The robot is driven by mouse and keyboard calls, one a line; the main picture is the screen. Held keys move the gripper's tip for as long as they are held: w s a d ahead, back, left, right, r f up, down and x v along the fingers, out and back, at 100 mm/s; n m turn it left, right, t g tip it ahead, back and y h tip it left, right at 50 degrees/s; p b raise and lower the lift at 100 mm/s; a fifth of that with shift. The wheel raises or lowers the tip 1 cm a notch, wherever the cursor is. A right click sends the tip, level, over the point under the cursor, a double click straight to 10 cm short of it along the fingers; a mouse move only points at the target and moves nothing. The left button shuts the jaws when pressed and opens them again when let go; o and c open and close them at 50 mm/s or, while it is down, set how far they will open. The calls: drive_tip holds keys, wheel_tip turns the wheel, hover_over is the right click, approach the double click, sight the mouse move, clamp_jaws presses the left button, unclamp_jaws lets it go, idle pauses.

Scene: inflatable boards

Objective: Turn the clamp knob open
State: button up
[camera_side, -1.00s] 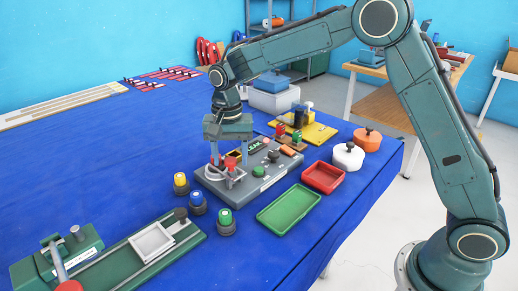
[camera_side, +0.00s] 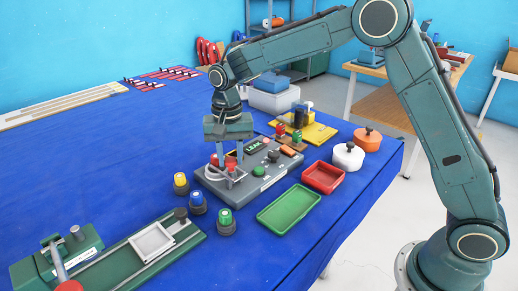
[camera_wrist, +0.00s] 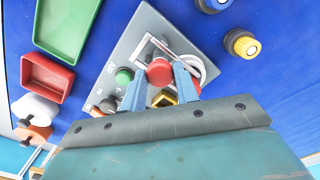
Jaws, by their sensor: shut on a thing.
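A grey tester panel (camera_side: 212,183) stands on the blue cloth, with a small display reading LEAK. A red clamp knob (camera_side: 231,162) sits at its near left part, beside a metal clamp frame (camera_wrist: 142,45). The red knob also shows in the wrist view (camera_wrist: 159,72). My gripper (camera_side: 230,160) points down over the panel. In the wrist view my gripper (camera_wrist: 160,70) has one blue finger on each side of the knob and is shut on it. Another red part (camera_wrist: 194,86) shows beside the right finger, partly hidden.
A green button (camera_side: 260,171) and other controls are on the panel. Yellow (camera_side: 180,180), blue (camera_side: 197,199) and green-topped (camera_side: 225,218) knobs stand in front. Green (camera_side: 288,208) and red (camera_side: 324,177) trays lie to the right. A green fixture (camera_side: 110,258) is at the near left.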

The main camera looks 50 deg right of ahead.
sight(230, 160)
drive_tip(key=n, duration=0.3)
drive_tip(key=shift+n, duration=0.4)
drive_tip(key=n, duration=0.4)
drive_tip(key=shift+n, duration=0.3)
drive_tip(key=n, duration=0.4)
drive_tip(key=shift+n, duration=0.3)
drive_tip(key=n, duration=0.3)
drive_tip(key=shift+n, duration=0.4)
drive_tip(key=o, duration=1)
drive_tip(key=shift+c, duration=0.2)
drive_tip(key=shift+r, duration=0.1)
wheel_tip(230, 160, up, 14)
